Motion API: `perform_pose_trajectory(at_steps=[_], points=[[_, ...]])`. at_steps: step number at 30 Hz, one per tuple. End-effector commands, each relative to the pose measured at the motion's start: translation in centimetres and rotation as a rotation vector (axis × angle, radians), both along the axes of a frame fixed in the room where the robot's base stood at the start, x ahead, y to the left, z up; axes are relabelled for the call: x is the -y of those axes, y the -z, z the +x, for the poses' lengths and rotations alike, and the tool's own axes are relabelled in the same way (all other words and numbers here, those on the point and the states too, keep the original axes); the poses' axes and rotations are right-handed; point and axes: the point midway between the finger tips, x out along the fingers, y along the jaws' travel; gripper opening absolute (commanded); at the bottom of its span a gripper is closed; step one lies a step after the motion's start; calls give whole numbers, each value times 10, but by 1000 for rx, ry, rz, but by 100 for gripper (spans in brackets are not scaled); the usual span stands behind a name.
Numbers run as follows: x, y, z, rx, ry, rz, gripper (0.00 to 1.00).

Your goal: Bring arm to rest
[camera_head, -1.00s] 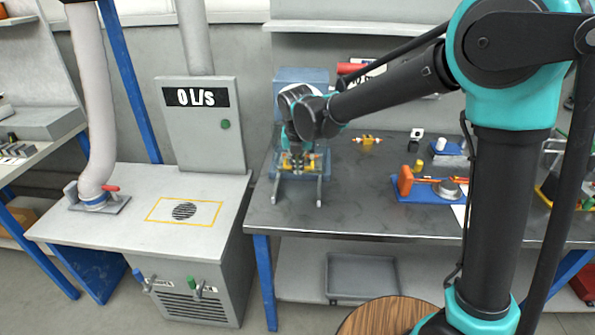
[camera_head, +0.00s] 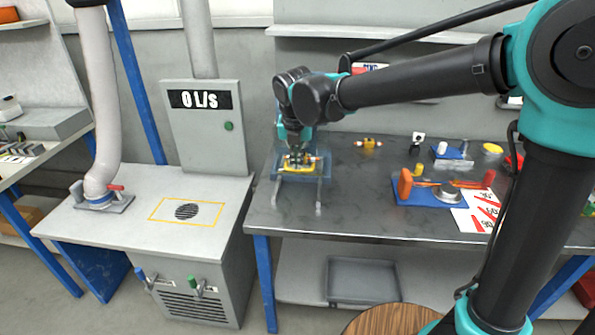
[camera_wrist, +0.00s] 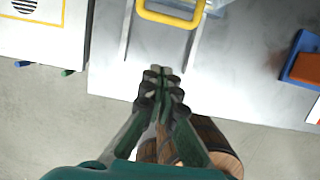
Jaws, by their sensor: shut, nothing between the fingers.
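My arm reaches in from the right in the head view, its upper link dark and its joints teal. My gripper (camera_head: 296,143) points down above the left part of the dark metal workbench (camera_head: 350,215). In the wrist view my gripper (camera_wrist: 162,75) has its fingers together with nothing between them, over the bench's front edge. A clear blue-tinted case with a yellow handle (camera_wrist: 170,14) lies just past the fingertips in that view. In the head view this case (camera_head: 280,172) is under and behind the gripper and partly hidden by it.
A blue and orange fixture (camera_head: 405,190) and a striped sheet (camera_head: 480,212) lie to the right on the bench. A small yellow part (camera_head: 368,144) lies behind. A grey cabinet (camera_head: 150,210) with a 0 L/s panel stands left. A round wooden top (camera_head: 385,320) is in front.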

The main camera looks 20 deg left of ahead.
Motion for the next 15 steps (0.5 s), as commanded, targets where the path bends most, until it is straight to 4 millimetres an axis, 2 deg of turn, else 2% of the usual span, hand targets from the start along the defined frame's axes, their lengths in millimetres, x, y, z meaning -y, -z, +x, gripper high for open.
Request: perform_pose_trajectory(at_steps=[4, 11, 14, 15], points=[[1, -15, -4, 0, 0, 0, 0], [5, -21, -4, -2, 19, 5, 0], [24, -16, 3, -6, 125, 30, 0], [37, -12, 8, -10, 200, 49, 0]])
